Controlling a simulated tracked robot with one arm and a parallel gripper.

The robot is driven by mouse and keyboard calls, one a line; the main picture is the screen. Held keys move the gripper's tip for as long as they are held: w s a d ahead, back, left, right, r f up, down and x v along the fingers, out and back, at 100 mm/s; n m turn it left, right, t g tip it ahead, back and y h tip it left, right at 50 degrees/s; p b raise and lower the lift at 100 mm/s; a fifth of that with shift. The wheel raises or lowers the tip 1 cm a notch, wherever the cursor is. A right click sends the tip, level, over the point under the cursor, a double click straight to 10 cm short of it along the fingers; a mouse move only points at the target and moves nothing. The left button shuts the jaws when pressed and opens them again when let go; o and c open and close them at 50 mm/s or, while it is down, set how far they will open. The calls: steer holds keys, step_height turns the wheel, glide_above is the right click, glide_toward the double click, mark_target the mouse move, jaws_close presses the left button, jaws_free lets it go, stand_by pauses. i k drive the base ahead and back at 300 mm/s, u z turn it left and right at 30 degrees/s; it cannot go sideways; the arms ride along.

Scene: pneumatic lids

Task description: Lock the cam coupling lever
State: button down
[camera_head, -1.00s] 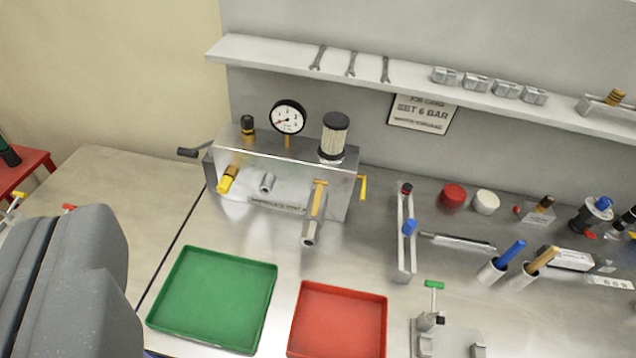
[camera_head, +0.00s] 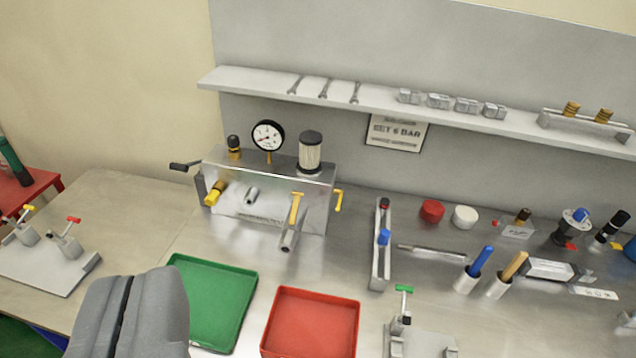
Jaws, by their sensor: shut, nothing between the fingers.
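A metal manifold block (camera_head: 280,200) stands at the back of the bench with a gauge, a filter and several fittings. A pipe stub with a yellow lever (camera_head: 296,208) sticks out of its front right; it looks like the cam coupling, but I cannot tell for sure. A second yellow lever (camera_head: 338,200) is on the block's right end, and a black-handled lever (camera_head: 184,165) on its left end. My gripper (camera_head: 128,282) is at the lower left, shut and empty, in front of the green tray's left edge and well apart from the block.
A green tray (camera_head: 247,300) and a red tray (camera_head: 357,330) lie in front of the block. A grey fixture (camera_head: 60,265) with small red and yellow handles is at the left. Upright tools (camera_head: 474,270) and loose parts fill the right. A shelf (camera_head: 380,105) runs above.

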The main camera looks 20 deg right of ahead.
mark_target(292, 220)
steer(key=z, duration=0.35)
steer(key=i, duration=0.9)
